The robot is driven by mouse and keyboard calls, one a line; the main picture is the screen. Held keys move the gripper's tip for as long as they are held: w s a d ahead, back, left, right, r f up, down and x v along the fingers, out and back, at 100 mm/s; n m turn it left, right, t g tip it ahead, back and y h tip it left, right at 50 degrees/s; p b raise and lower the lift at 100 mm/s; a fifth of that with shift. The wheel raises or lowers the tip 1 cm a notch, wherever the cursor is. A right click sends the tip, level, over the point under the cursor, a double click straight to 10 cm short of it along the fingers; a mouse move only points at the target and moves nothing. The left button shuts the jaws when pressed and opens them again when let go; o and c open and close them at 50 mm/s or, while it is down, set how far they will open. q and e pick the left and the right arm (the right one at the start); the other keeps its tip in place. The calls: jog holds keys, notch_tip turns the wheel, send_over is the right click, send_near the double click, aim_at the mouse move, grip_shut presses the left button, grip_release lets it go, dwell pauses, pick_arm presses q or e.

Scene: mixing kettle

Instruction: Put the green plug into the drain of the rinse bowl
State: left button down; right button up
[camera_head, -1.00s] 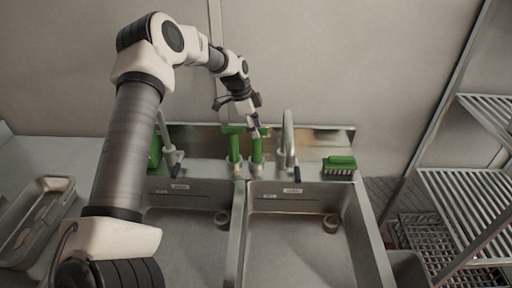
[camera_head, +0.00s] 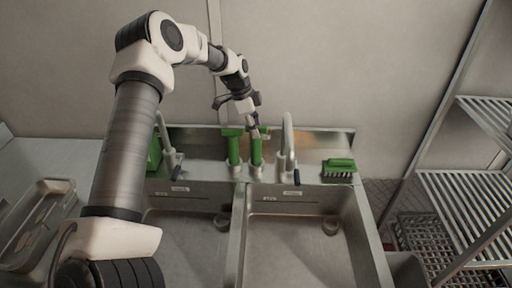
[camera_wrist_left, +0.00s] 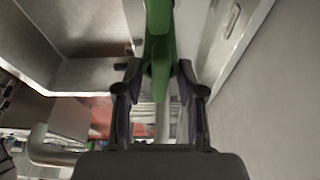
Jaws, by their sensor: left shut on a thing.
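Two green plugs with T-shaped handles stand side by side on the ledge behind the sinks, a left plug (camera_head: 233,150) and a right plug (camera_head: 256,153). My left gripper (camera_head: 258,130) is at the top of the right plug and shut on its handle. In the left wrist view the green handle (camera_wrist_left: 160,60) lies between the fingers of my left gripper (camera_wrist_left: 160,78). The plug's base still appears to be at its pale holder. Two bowls show, with a left drain (camera_head: 222,220) and a right drain (camera_head: 331,225). Their labels are too small to read. My right gripper is out of view.
A tap (camera_head: 288,145) rises just right of the held plug, and another tap (camera_head: 168,150) stands left. A green brush (camera_head: 338,166) lies on the right ledge. A divider (camera_head: 238,235) separates the bowls, whose floors look clear. A wire shelf (camera_head: 480,190) stands right.

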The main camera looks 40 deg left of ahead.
pick_arm(q)
jog(key=shift+r+p, duration=1.45)
jog(key=shift+r, duration=0.85)
